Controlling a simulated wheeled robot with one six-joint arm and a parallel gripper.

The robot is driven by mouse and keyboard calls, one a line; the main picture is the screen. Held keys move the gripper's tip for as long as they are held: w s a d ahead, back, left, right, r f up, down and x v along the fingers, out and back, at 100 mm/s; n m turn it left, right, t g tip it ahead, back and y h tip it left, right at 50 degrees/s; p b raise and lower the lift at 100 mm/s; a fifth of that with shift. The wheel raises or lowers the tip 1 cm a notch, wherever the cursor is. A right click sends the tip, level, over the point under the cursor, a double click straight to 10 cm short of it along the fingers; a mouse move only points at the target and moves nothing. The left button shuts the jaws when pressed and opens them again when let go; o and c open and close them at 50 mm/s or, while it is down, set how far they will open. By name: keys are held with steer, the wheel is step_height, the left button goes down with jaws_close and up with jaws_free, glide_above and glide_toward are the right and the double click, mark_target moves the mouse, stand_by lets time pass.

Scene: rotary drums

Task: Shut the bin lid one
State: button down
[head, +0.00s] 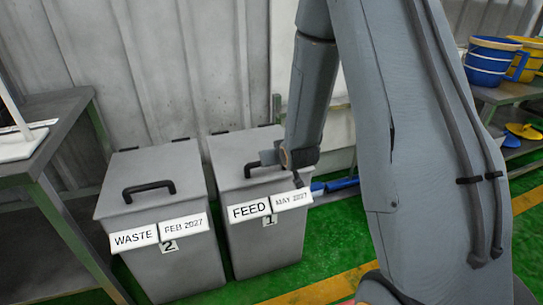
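Bin one (265,243) is a grey bin at the centre left, labelled FEED, MAY 2027 and 1. Its grey sloped lid (232,150) appears to lie down on the bin, with no clear gap in view. The lid's black handle (252,168) shows at its left end; my arm's end covers the rest. My gripper (298,179) is over the right side of this lid, close to the handle. Its fingers are small and mostly hidden, so I cannot tell whether they are open or touch the lid.
Bin two (185,265), labelled WASTE, stands just left with its lid down. A grey table (60,115) is at the far left. Shelves at right hold blue and yellow buckets (490,62). Blue items (340,184) lie behind my arm. Green floor (325,240) is open in front.

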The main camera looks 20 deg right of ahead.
steer(key=shift+g, duration=0.3)
steer(key=s+f, duration=0.2)
steer(key=f, duration=0.1)
steer(key=shift+s+f, duration=0.15)
step_height(320, 180, up, 5)
steer(key=w+p, duration=0.3)
steer(key=p, duration=0.2)
steer(key=s+f+b, duration=0.2)
steer(key=s+f, duration=0.1)
steer(key=s, duration=0.7)
steer(key=s+a+r+g+p, duration=0.1)
steer(key=s+r+g+p, duration=0.3)
steer(key=s+r, duration=0.5)
steer(key=s+a+r+g+p, duration=0.2)
steer(key=s+r+g+p, duration=0.2)
steer(key=s+r, duration=0.6)
steer(key=s+g, duration=0.2)
steer(key=s, duration=0.3)
steer(key=shift+r+m, duration=0.25)
steer(key=shift+m, duration=0.05)
